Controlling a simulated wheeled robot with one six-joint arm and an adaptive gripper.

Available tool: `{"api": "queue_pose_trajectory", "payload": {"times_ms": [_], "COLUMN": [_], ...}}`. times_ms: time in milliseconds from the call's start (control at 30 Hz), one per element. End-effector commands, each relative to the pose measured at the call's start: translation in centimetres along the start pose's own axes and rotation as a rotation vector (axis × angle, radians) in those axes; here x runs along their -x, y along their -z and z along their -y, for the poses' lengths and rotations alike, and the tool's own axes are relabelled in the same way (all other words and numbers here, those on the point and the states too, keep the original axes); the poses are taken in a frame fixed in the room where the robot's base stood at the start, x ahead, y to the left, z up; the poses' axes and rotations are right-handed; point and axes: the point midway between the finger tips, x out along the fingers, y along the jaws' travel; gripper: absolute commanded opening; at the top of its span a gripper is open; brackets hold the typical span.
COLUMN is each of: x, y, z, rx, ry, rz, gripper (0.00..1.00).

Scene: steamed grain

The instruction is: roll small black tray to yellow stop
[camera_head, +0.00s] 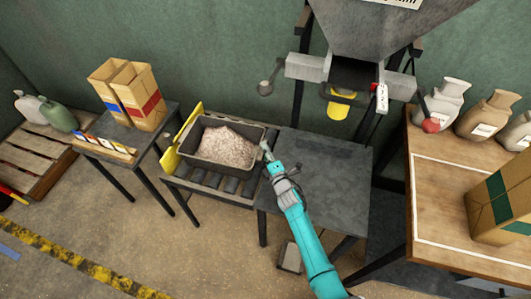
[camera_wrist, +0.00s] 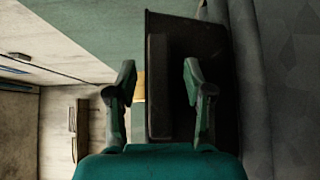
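The small black tray (camera_head: 243,171) holds a heap of pale grain (camera_head: 226,147) and sits level on a short roller stand (camera_head: 212,181). The yellow stop (camera_head: 171,161) stands upright along the stand's left end, close to the tray's left side. My gripper (camera_head: 267,151) is at the tray's right end. In the wrist view my gripper (camera_wrist: 160,85) has its fingers apart, with a dark wall, apparently the tray's (camera_wrist: 158,112), showing beyond and between them. I cannot tell whether the fingers touch it.
A bare dark table (camera_head: 325,175) adjoins the stand on the right, under a grey hopper (camera_head: 375,35). A small table with paper bags (camera_head: 140,98) stands left. A wooden bench (camera_head: 440,200) with sacks and a box is at right.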

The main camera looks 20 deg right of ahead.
Motion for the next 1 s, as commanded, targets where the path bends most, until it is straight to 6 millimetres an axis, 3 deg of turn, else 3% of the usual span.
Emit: {"api": "queue_pose_trajectory", "payload": {"times_ms": [33,200,1000], "x": [0.0,0.0,-1.0], "y": [0.0,0.0,1.3], "z": [0.0,0.1,0.5], "rx": [0.000,0.000,0.002], "ry": [0.000,0.001,0.010], "rz": [0.000,0.000,0.002], "gripper": [0.40,0.00,0.00]}}
